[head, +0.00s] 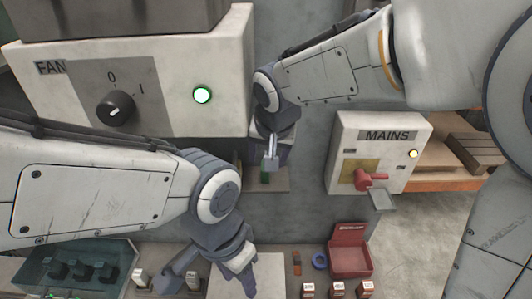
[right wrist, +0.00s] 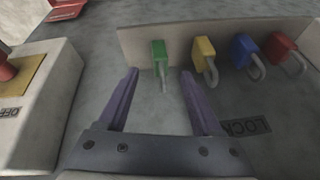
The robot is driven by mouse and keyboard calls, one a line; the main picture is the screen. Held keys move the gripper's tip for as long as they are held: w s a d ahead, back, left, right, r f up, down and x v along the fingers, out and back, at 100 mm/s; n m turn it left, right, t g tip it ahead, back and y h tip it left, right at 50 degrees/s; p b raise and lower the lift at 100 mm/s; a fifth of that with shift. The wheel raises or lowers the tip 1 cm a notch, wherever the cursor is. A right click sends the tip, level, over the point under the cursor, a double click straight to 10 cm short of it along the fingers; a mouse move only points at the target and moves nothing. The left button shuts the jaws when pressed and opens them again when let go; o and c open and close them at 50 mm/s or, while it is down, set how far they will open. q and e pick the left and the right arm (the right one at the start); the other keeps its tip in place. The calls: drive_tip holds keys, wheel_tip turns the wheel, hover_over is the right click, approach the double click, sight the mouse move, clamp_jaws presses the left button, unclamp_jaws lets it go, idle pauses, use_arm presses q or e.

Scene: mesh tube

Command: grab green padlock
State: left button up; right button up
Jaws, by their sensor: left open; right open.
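The green padlock (right wrist: 159,52) hangs on a pale board in the right wrist view, its grey shackle pointing toward me. My right gripper (right wrist: 160,74) is open, with one purple finger on each side of the padlock's line. The padlock body lies just beyond the fingertips, and I cannot tell whether they touch it. In the head view a small green part (head: 265,177) shows below my right gripper (head: 270,155), which hides most of the board. My left gripper (head: 214,280) is open and empty at the bottom of the head view.
Yellow (right wrist: 204,50), blue (right wrist: 243,48) and red (right wrist: 279,46) padlocks hang right of the green one. A MAINS box (head: 349,140) with a red switch stands right, a FAN box (head: 180,60) left. An open red case (head: 350,262) sits low.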

drive_tip(key=p+x, duration=0.1)
drive_tip(key=x, duration=0.4)
clamp_jaws()
